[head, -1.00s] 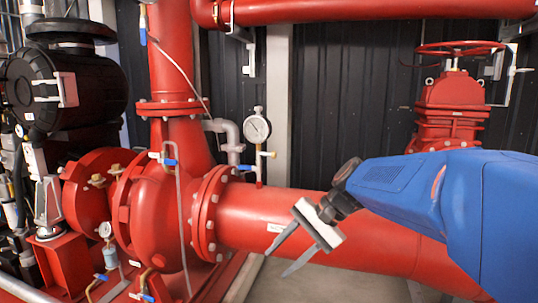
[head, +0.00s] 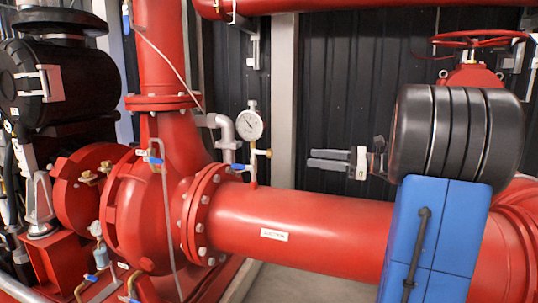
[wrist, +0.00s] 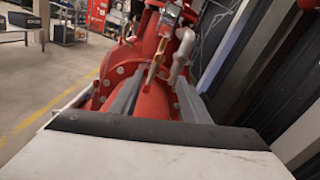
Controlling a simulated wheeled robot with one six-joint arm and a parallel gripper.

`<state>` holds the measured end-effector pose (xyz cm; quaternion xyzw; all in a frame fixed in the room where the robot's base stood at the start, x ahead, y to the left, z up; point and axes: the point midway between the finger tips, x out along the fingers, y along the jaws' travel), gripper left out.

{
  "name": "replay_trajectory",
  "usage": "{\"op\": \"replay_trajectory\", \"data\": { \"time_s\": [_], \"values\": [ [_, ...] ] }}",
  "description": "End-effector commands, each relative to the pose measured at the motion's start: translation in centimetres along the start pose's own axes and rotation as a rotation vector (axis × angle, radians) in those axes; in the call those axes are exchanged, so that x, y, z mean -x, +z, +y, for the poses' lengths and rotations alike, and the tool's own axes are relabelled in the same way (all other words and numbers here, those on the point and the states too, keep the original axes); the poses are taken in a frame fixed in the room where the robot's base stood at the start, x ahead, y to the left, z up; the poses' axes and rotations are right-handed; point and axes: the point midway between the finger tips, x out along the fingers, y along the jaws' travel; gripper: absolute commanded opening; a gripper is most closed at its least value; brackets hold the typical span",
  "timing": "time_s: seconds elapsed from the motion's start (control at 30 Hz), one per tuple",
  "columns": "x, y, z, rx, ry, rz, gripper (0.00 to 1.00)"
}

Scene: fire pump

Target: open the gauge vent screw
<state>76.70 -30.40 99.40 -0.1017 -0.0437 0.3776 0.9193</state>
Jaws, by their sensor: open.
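The white round pressure gauge (head: 249,125) stands on a thin riser above the red pipe in the head view. A small brass fitting (head: 262,153) sticks out to the right just below it; it looks like the vent screw. My gripper (head: 312,158) is open and empty, right of the gauge at about the fitting's height, with a clear gap between them. In the wrist view the brass fitting (wrist: 153,68) shows beyond and between the two grey fingers of my gripper (wrist: 157,85). The gauge is hard to make out there.
A blue-handled valve (head: 240,167) sits on the riser below the gauge. The large red pipe (head: 320,222) runs beneath my gripper. A grey bent pipe (head: 226,135) stands left of the gauge. The dark corrugated wall (head: 340,90) is behind, with free air between gauge and gripper.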

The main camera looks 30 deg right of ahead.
Motion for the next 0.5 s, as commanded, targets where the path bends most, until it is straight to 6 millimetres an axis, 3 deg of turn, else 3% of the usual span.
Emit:
{"op": "replay_trajectory", "data": {
  "time_s": [0.5],
  "values": [
    [-8.0, 0.0, 0.2, 0.002, 0.006, 0.001, 0.42]
  ]
}}
